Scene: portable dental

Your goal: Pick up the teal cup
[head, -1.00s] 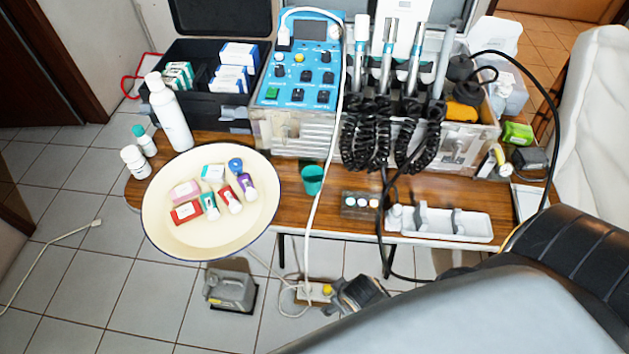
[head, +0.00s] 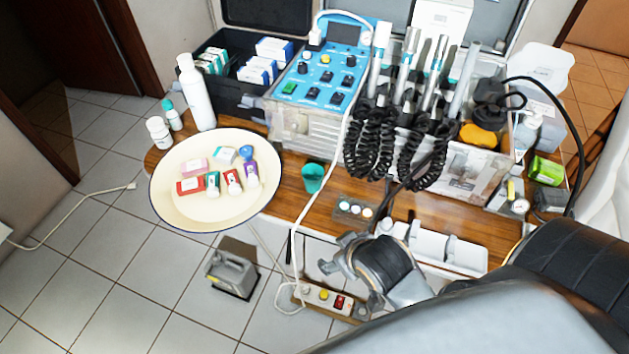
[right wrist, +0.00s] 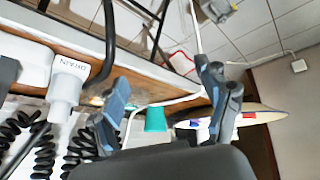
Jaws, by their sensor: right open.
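The teal cup (head: 313,177) stands on the wooden table, right of the cream basin and in front of the blue-topped unit. In the right wrist view the cup (right wrist: 155,119) shows small, between the two fingers and beyond them. My right gripper (right wrist: 161,98) is open and empty, with its fingers spread apart and not touching the cup. In the head view part of my right arm (head: 380,262) is at the table's front edge, right of and nearer than the cup. My left gripper is not in view.
The basin (head: 167,199) holds several small boxes and bottles. A white cable (head: 318,215) runs beside the cup. Black coiled hoses (head: 368,140) hang behind.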

